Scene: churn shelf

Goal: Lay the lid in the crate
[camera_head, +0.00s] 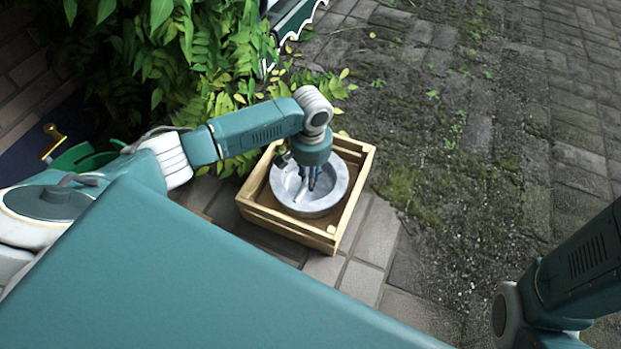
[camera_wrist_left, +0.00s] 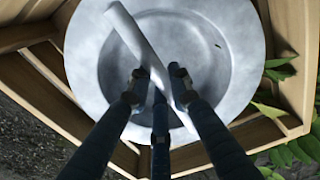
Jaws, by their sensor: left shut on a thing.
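The lid is a round grey metal disc (camera_head: 340,188) with a raised rim and a bar handle. It shows within the outline of the wooden crate (camera_head: 285,232), and I cannot tell whether it rests on the crate floor or hangs just above it. My left gripper (camera_head: 311,184) points down over the lid's middle. In the left wrist view its fingers (camera_wrist_left: 155,92) are shut on the pale bar handle of the lid (camera_wrist_left: 245,62), and crate walls (camera_wrist_left: 285,45) surround the lid. My right gripper is out of the picture; only part of that arm shows at lower right.
The crate stands on brick paving (camera_head: 365,250). Leafy plants (camera_head: 215,75) grow close behind it on the left. A green object (camera_head: 85,157) and a brass tap-like piece (camera_head: 52,140) sit at far left. Mossy paving (camera_head: 440,150) to the right is clear.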

